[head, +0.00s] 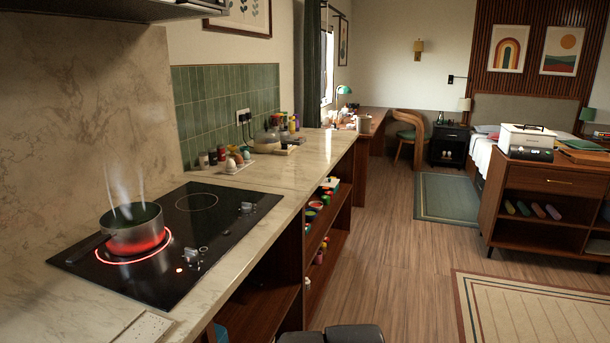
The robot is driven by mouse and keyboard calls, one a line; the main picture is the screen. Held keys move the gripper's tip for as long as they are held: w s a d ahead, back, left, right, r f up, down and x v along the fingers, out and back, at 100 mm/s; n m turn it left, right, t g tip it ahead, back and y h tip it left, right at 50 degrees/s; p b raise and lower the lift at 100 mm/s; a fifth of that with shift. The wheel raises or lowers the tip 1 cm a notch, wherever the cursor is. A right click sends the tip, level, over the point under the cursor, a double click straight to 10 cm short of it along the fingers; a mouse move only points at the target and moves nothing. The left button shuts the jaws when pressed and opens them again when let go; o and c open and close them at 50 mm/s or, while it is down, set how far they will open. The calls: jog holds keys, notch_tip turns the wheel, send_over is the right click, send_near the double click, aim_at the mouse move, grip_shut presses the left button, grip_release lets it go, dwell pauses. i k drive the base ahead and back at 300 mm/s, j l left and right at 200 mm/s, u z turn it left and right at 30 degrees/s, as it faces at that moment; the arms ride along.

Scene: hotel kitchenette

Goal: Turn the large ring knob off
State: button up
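A black glass hob (240,228) is set in the marble counter at the left. Its large ring (88,261) glows red under a steaming saucepan (134,232), whose handle points toward the lower left. Another knob (246,208) stands farther back, near the small dark ring (197,202). The knobs' exact pointer angles are too small to read. My gripper is not clearly in view; only a dark part of mine shows at the bottom edge.
Egg cups (236,162) and jars stand on the counter behind the hob. Open shelves (325,225) lie below the counter front. The wooden floor (385,255) right of the counter is clear. A wooden cabinet (545,205) stands at the right.

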aim_at(192, 255)
jog(key=k+j+z, duration=0.15)
jog(key=k, duration=0.8)
jog(key=k+l+z, duration=0.1)
jog(key=k, duration=0.5)
